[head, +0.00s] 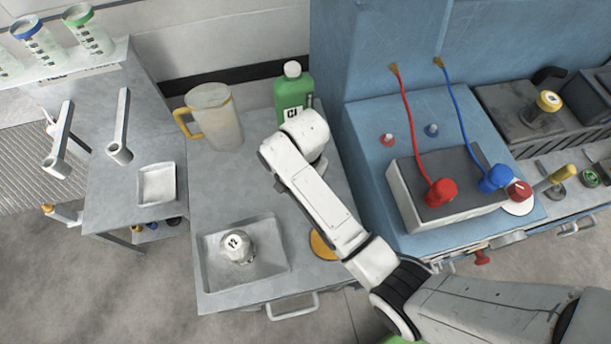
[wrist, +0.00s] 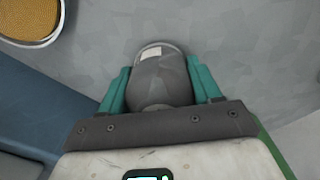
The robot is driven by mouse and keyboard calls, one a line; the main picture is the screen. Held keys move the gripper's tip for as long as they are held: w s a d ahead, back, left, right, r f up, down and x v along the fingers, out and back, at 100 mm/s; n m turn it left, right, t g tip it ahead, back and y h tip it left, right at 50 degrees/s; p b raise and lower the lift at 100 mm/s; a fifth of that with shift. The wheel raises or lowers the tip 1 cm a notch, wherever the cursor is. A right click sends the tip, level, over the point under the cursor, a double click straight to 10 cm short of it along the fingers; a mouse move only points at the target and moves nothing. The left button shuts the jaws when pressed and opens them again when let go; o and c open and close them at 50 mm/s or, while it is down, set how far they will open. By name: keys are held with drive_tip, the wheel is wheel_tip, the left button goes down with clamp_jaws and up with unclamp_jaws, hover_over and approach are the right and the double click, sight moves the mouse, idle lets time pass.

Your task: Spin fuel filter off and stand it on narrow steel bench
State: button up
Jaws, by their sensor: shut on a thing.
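My gripper (wrist: 158,78) has its teal fingers on both sides of a dark grey rounded canister, which I take to be the fuel filter (wrist: 160,82). The canister has a small white label near its far end. In the head view my wrist hides the gripper and the canister. The grey steel bench (head: 217,180) is in the middle of the head view, and its top (wrist: 235,50) lies below the canister in the wrist view. I cannot tell whether the canister touches the bench.
On the bench are a tray (head: 215,282) holding a metal piece marked 12 (head: 237,246), a yellow-handled jug (head: 213,115), a green bottle (head: 293,92) and an amber disc (head: 322,245). A blue cabinet (head: 375,115) with a battery (head: 440,190) stands at right. Bare bench shows left of my arm.

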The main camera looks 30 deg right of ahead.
drive_tip(key=shift+f, duration=0.15)
drive_tip(key=o, duration=1.3)
drive_tip(key=shift+c, duration=0.2)
wheel_tip(320, 180, up, 11)
drive_tip(key=shift+f+p, duration=0.1)
drive_tip(key=shift+p, duration=0.3)
